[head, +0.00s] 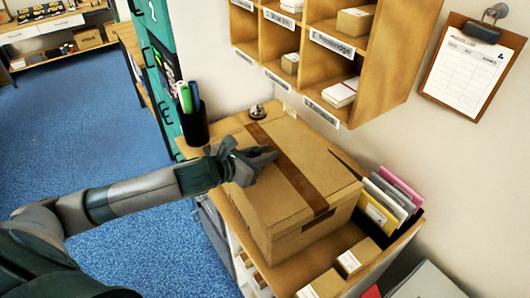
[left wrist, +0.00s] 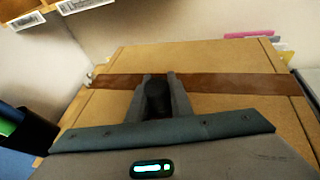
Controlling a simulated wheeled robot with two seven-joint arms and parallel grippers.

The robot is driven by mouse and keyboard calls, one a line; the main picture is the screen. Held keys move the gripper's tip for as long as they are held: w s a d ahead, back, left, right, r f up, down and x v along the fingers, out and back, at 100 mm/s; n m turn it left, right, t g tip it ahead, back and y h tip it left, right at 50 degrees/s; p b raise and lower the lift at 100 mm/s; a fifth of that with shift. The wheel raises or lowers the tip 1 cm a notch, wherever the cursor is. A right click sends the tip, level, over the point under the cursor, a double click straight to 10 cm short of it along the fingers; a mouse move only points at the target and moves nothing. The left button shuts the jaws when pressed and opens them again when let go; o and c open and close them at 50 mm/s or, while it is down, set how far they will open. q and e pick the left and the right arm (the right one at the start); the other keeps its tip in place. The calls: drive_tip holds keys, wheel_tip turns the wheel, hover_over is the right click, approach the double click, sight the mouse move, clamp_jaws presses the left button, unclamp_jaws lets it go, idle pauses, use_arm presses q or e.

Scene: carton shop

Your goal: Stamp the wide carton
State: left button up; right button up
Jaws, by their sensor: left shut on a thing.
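The wide carton (head: 255,205) stands shut on the wooden counter, with a brown tape strip (head: 305,185) along its top. In the left wrist view the carton top (left wrist: 220,112) fills most of the picture, with the tape (left wrist: 220,84) running across beyond the fingers. My left gripper (head: 268,156) is over the carton's top, left of the tape in the head view. It is shut on a dark, rounded thing (left wrist: 157,98), which looks like the stamp. Its underside is hidden, and I cannot tell whether it touches the carton. My right gripper is not in view.
A pen cup (head: 195,125) and a small bell-like thing (head: 257,111) stand behind the carton. A file rack (head: 390,205) and small boxes (head: 357,258) stand to its right and front. Wall cubbyholes (head: 385,60) hang above; a clipboard (head: 470,70) hangs right.

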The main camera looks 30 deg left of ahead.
use_arm(q)
drive_tip(key=shift+f, duration=0.3)
idle(0.7)
drive_tip(key=shift+f+b, duration=0.3)
idle(0.8)
drive_tip(key=shift+r, duration=0.15)
drive_tip(key=shift+r+p, duration=0.8)
drive_tip(key=shift+r, duration=2.6)
